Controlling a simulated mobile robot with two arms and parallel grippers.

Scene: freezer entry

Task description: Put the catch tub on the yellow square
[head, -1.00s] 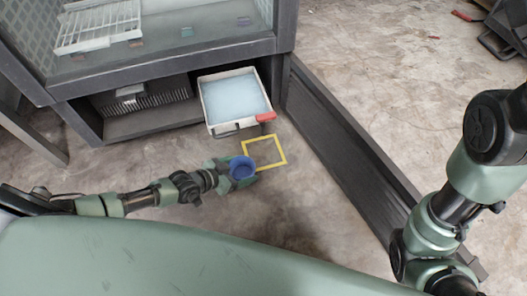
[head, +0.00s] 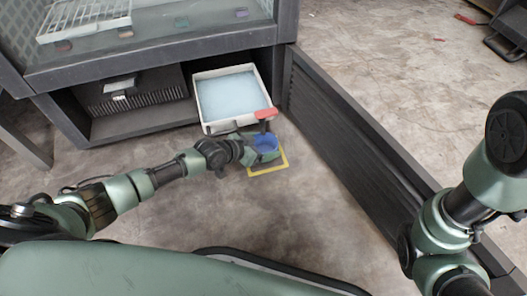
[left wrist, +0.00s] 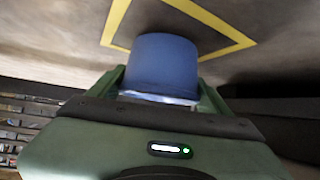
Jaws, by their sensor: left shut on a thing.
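The blue catch tub (head: 267,142) is held in my left gripper (head: 261,150), in front of the white basin. The yellow square (head: 268,171) is an outline on the floor; the tub and gripper cover much of it in the head view. In the left wrist view the tub (left wrist: 163,65) sits between the green fingers, and the yellow outline (left wrist: 117,18) shows behind and beside it. I cannot tell whether the tub touches the floor. My right arm shows at the right edge, but its gripper is out of view.
A white basin of pale liquid (head: 227,97) stands under the cabinet, with a red-handled part (head: 265,114) at its front right corner, close above the tub. A dark ribbed panel (head: 345,125) lies along the right side. Floor in front of the square is clear.

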